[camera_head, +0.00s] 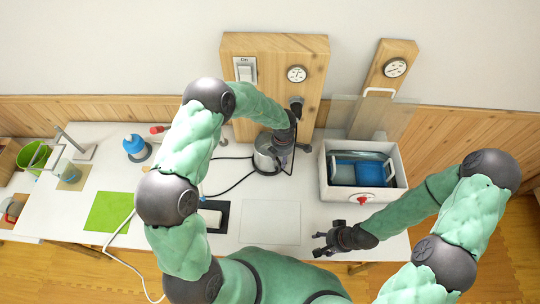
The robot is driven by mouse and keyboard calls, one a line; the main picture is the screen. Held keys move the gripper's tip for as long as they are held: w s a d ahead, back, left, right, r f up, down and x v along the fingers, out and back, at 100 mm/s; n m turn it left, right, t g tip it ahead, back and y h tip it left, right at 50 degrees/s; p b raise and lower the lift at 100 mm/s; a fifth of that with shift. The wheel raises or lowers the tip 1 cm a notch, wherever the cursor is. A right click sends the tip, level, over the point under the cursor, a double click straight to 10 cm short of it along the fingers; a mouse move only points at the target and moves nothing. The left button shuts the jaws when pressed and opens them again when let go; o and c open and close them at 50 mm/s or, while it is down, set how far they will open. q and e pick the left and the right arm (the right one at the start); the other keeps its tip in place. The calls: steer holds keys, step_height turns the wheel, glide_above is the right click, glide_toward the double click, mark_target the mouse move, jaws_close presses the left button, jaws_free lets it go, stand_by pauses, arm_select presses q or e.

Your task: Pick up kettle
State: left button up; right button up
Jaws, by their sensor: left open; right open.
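The kettle (264,156) looks metallic and grey and stands on the white table below the wooden panel. My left arm reaches over it from the left. My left gripper (284,152) is open at the kettle's right side and hides part of it; I cannot tell whether the fingers touch it or surround its handle. My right gripper (322,243) is open and empty, low near the table's front edge and apart from the kettle.
A white bin (328,186) with blue containers stands to the right of the kettle. A wooden panel (270,44) with switch and gauge rises behind. Black cables run beside the kettle. A clear sheet (270,222) lies in front.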

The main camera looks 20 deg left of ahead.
mark_target(280, 163)
arm_select(q)
steer(key=f, duration=0.2)
steer(key=f+b, duration=0.1)
steer(key=f, duration=0.2)
steer(key=shift+s+a, duration=0.2)
jaws_close()
steer(key=shift+r, duration=0.15)
